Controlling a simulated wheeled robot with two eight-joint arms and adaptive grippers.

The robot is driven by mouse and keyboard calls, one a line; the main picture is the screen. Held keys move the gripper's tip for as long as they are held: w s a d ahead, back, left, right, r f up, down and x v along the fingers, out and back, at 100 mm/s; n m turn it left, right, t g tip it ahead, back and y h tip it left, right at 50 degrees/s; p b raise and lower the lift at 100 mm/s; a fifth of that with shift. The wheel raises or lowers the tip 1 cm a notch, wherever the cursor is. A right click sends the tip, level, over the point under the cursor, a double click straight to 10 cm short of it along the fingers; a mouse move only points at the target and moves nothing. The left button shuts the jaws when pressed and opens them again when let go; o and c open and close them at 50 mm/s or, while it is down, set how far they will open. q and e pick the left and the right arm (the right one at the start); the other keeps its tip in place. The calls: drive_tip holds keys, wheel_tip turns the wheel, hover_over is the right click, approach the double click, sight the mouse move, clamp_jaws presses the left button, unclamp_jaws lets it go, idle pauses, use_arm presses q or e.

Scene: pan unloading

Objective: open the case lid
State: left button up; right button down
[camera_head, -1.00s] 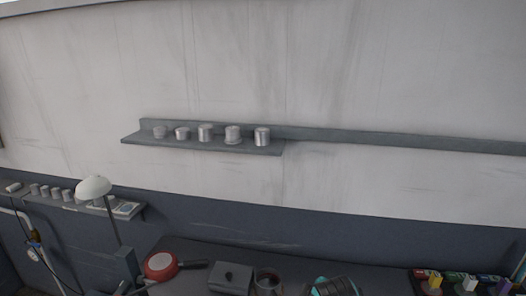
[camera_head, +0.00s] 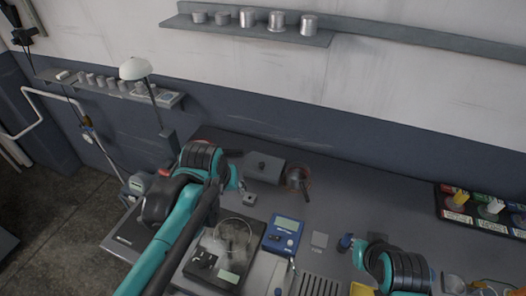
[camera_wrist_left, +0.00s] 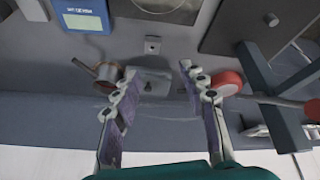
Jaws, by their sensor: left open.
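The grey case (camera_head: 262,170) stands on the workbench near the wall, with its lid on and a small dark knob on top. The case also shows in the left wrist view (camera_wrist_left: 150,88), beyond and between the fingers. My left gripper (camera_wrist_left: 158,72) is open and empty, its two fingers spread. In the head view my left gripper (camera_head: 240,184) is left of the case and mostly hidden by its own wrist. I cannot tell its exact height above the bench. My right arm (camera_head: 390,266) shows at the bottom right; its fingers are not clear.
A brown pot (camera_head: 296,178) stands right of the case. A red pan (camera_wrist_left: 228,82) is close by on the other side. A scale (camera_head: 228,250), a blue meter (camera_head: 284,232) and a small grey block (camera_head: 249,199) lie nearer. Bench right of the pot is clear.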

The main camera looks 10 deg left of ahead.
use_arm(q)
drive_tip(key=w+d+r+n+g+p, duration=0.1)
drive_tip(key=w+p, duration=0.1)
drive_tip(key=w, duration=0.5)
drive_tip(key=w+d+r+n+g+p, duration=0.1)
drive_tip(key=w+r+g+p, duration=0.1)
drive_tip(key=w, duration=0.4)
drive_tip(key=n+g+p, duration=0.2)
drive_tip(key=n+p, duration=0.1)
drive_tip(key=p, duration=0.1)
approach(262, 163)
drive_tip(key=shift+s+a+f, duration=0.1)
wheel_tip(262, 163, down, 8)
drive_tip(key=shift+f+b, duration=0.1)
drive_tip(key=shift+b, duration=0.4)
clamp_jaws()
